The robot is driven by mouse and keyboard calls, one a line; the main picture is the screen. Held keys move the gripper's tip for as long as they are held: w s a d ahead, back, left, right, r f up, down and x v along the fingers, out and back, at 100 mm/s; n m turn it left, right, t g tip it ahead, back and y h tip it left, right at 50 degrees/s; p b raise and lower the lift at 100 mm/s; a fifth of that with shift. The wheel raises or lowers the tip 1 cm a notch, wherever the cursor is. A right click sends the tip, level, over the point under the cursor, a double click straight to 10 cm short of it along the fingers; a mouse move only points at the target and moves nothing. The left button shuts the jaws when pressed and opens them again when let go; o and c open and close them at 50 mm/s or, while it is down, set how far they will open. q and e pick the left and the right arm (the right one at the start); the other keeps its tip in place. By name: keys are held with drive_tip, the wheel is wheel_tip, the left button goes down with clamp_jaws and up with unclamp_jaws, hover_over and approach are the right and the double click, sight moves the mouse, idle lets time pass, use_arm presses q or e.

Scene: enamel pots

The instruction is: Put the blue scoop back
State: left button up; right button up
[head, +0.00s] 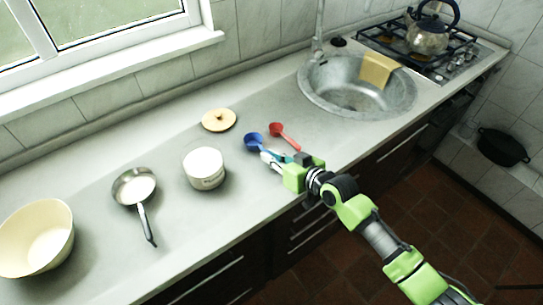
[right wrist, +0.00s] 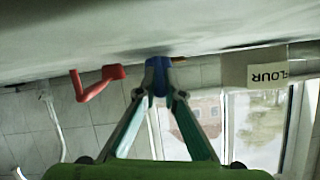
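The blue scoop (head: 252,140) is at the middle of the counter, its bowl pointing away from my right gripper (head: 268,158). In the right wrist view, which is upside down, the fingers converge at their tips (right wrist: 161,92) with the blue scoop (right wrist: 158,63) between them. The gripper looks shut on its handle end. Whether the scoop touches the counter I cannot tell. A white canister (head: 205,171), labelled FLOUR in the right wrist view (right wrist: 254,69), stands open to the left. My left gripper is not in view.
A red scoop (head: 283,134) lies just right of the blue one. A round cream lid (head: 219,120) lies behind the canister. A small pan (head: 134,187) and a cream bowl (head: 36,238) are at left. The sink (head: 357,91) and hob (head: 450,58) are at right.

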drive_tip(key=o, duration=0.4)
drive_tip(key=shift+r, duration=0.15)
drive_tip(key=v, duration=1.2)
drive_tip(key=shift+b, duration=0.35)
